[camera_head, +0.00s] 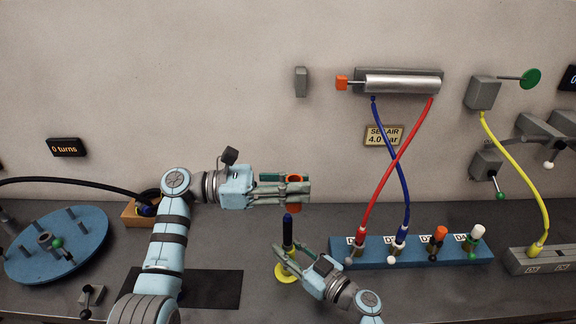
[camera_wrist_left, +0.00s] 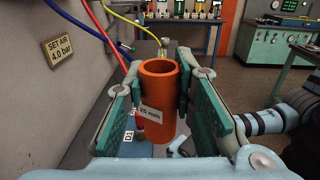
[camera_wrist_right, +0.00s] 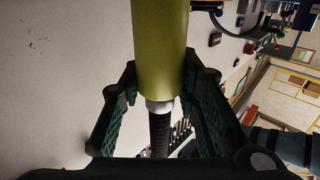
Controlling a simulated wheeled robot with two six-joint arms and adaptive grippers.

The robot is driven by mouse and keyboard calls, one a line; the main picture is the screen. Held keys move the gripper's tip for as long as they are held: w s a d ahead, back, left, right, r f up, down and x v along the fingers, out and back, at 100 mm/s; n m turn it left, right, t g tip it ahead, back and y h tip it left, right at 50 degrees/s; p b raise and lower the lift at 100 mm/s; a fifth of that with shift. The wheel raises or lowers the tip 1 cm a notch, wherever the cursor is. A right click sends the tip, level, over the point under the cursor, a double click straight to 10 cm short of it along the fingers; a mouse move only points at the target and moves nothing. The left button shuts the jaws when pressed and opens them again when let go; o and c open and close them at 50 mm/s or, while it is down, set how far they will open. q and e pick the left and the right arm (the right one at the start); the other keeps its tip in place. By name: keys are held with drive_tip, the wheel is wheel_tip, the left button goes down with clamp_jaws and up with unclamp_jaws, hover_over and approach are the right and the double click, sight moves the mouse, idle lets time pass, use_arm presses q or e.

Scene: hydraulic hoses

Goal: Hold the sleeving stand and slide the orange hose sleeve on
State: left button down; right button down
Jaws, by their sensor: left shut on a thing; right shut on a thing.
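The orange sleeve (camera_head: 293,208) is an open tube with a millimetre label. In the left wrist view the sleeve (camera_wrist_left: 158,82) stands between the green finger pads. My left gripper (camera_head: 292,189) is shut on it, above the stand. The sleeving stand (camera_head: 288,232) is a dark upright post with a blue tip and a yellow base (camera_head: 286,273). Its tip shows just below the sleeve, seemingly apart from it; exact alignment is unclear. My right gripper (camera_head: 284,256) is shut on the stand low down. In the right wrist view a yellow-green cylinder (camera_wrist_right: 160,45) and ribbed dark rod lie between the fingers.
To the right, a blue block (camera_head: 385,252) carries several coloured fittings, with red (camera_head: 380,178) and blue hoses rising to a wall cylinder (camera_head: 402,84). A blue turntable (camera_head: 57,245) and an orange-brown box (camera_head: 138,212) are at left. A dark mat (camera_head: 215,288) lies on the bench.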

drive_tip(key=shift+s, duration=0.1)
use_arm(q)
drive_tip(key=n+t, duration=0.2)
drive_tip(key=w+a+n+t+y, duration=0.1)
drive_tip(key=t, duration=0.2)
drive_tip(key=w+r+n+t+y, duration=0.1)
drive_tip(key=n+t, duration=0.1)
drive_tip(key=t, duration=0.1)
drive_tip(key=shift+a+n, duration=0.15)
drive_tip(key=shift+n, duration=0.15)
hover_over(284, 228)
drive_tip(key=shift+w+d+f, duration=0.1)
drive_tip(key=shift+d+f, duration=0.05)
drive_tip(key=shift+f, duration=0.55)
drive_tip(key=shift+w+d+f, duration=0.1)
drive_tip(key=shift+w+f, duration=0.05)
drive_tip(key=shift+f, duration=0.55)
drive_tip(key=shift+w+d+f, duration=0.1)
drive_tip(key=shift+d+f, duration=0.05)
drive_tip(key=shift+f, duration=0.55)
drive_tip(key=shift+f, duration=0.15)
drive_tip(key=shift+f, duration=5.15)
drive_tip(key=c, duration=1.3)
unclamp_jaws()
